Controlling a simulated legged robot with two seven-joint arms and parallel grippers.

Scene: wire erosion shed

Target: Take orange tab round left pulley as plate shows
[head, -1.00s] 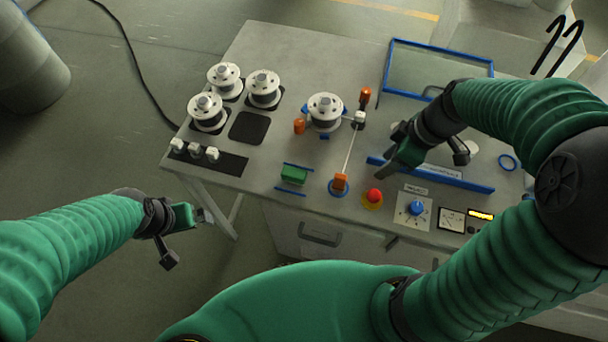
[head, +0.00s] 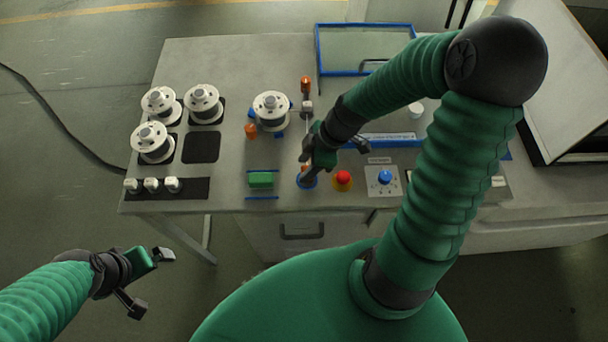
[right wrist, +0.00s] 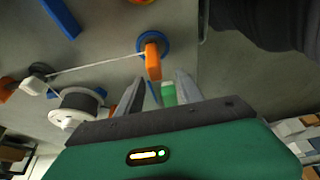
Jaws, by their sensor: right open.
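The orange tab (right wrist: 152,62) stands by the blue ring (right wrist: 155,46) in the right wrist view, with a pale thread (right wrist: 95,64) running from it to a small white block (right wrist: 33,85). I cannot tell which part is the left pulley.
A wire spool (head: 271,108) stands behind the ring, with orange pieces at its left (head: 250,131) and right (head: 305,84). A green block (head: 261,180) lies left of the ring, a red button (head: 343,178) right. Several spools (head: 152,143) stand at the left.

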